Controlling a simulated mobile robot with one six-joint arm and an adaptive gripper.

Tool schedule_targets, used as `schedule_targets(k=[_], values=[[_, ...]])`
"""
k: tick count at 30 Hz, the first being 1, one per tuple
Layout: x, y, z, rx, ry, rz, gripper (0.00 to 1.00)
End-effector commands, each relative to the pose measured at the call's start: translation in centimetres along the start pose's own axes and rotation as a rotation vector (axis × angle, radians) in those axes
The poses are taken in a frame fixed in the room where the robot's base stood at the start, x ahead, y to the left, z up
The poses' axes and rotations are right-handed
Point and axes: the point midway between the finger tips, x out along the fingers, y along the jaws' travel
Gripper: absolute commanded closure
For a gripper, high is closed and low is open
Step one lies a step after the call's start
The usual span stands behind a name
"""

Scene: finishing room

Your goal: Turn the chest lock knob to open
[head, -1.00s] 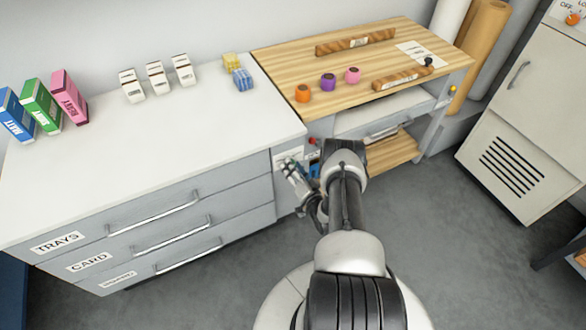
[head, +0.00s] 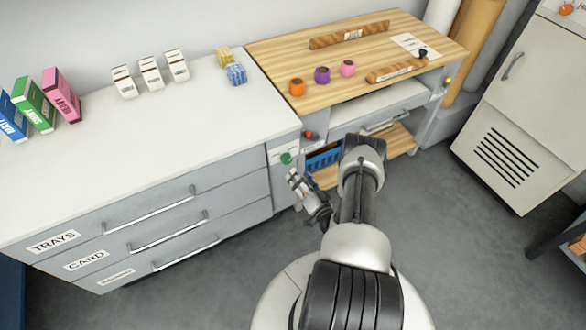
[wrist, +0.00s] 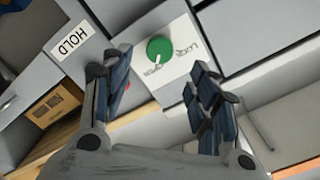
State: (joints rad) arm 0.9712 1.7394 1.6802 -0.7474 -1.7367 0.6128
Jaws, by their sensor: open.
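The green chest lock knob (head: 287,158) sits on a white plate on the end panel beside the drawers. In the wrist view the knob (wrist: 160,48) is round, and its pale mark points down-left toward lettering that looks like OPEN. The word LOCK stands to its right. My gripper (head: 294,181) is just below the knob in the head view. In the wrist view my gripper (wrist: 158,72) is open, with its fingers apart and nothing between them. The knob is beyond the fingertips and looks untouched.
The white-topped chest (head: 150,140) has three handled drawers. A red knob (head: 308,134) is on the bench near the green one. A HOLD label (wrist: 72,40) shows in the wrist view. The wooden bench top (head: 400,40) is at right. Grey floor (head: 440,230) is clear in front.

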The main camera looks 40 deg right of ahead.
Motion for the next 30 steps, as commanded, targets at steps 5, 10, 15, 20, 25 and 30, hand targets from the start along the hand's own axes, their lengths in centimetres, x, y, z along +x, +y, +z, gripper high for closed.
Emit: schedule_targets(k=[5,10,15,20,25,30], values=[[-2.6,0.1,0.0,0.002,0.001,0.002,0.45],[-3.4,0.0,0.0,0.002,0.000,0.000,0.45],[-3.4,-0.1,0.1,0.001,-0.001,-0.001,0.45],[-3.4,0.0,0.1,0.001,-0.001,-0.001,0.45],[-3.4,0.0,0.0,0.001,-0.001,-0.001,0.45],[-3.4,0.0,0.1,0.001,-0.001,0.000,0.45]])
